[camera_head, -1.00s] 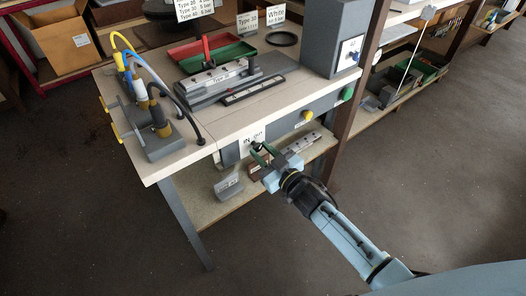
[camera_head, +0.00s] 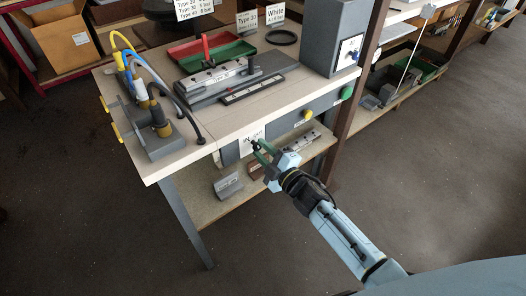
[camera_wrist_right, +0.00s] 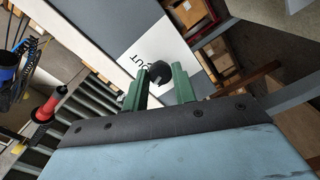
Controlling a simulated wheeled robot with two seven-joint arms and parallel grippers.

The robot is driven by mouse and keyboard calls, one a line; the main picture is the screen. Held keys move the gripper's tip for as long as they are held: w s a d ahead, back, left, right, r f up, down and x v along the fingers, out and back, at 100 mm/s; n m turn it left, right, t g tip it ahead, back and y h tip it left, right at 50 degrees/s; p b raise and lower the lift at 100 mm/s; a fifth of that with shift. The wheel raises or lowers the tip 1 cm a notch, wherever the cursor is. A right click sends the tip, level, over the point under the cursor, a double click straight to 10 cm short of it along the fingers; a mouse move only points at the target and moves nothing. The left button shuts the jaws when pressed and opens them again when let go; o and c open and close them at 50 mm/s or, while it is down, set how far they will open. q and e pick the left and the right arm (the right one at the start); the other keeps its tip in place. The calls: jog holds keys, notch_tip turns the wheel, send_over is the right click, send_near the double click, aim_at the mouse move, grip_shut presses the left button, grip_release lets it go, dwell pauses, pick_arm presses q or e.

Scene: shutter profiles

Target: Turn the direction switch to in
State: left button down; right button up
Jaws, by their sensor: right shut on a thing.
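The direction switch is a dark round knob (camera_wrist_right: 159,72) on a white plate (camera_head: 250,139) marked IN and OUT, on the front panel of the workbench. My right gripper (camera_head: 258,148) reaches it from the front. In the right wrist view, the green fingers of this gripper (camera_wrist_right: 159,82) stand on both sides of the knob, shut on it. OUT is readable beside the knob there; IN is not seen in that view. The knob's exact pointing direction cannot be told. My left gripper is not in view.
A yellow button (camera_head: 307,115) and a green button (camera_head: 347,93) sit farther right on the same panel. A lower shelf (camera_head: 209,209) with grey parts lies beneath. A grey box (camera_head: 333,40) stands on the bench. The floor in front is clear.

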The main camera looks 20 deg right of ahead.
jog(key=shift+n, duration=0.9)
jog(key=shift+n+b, duration=0.35)
jog(key=shift+n, duration=0.65)
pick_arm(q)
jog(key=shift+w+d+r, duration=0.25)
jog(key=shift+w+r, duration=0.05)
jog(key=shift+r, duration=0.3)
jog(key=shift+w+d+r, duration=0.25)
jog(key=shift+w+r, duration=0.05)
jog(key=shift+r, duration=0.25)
pick_arm(e)
jog(key=shift+n, duration=0.7)
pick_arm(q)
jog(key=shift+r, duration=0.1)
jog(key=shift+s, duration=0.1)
pick_arm(e)
jog(key=o, duration=1)
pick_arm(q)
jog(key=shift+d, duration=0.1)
pick_arm(e)
jog(key=shift+s, duration=0.1)
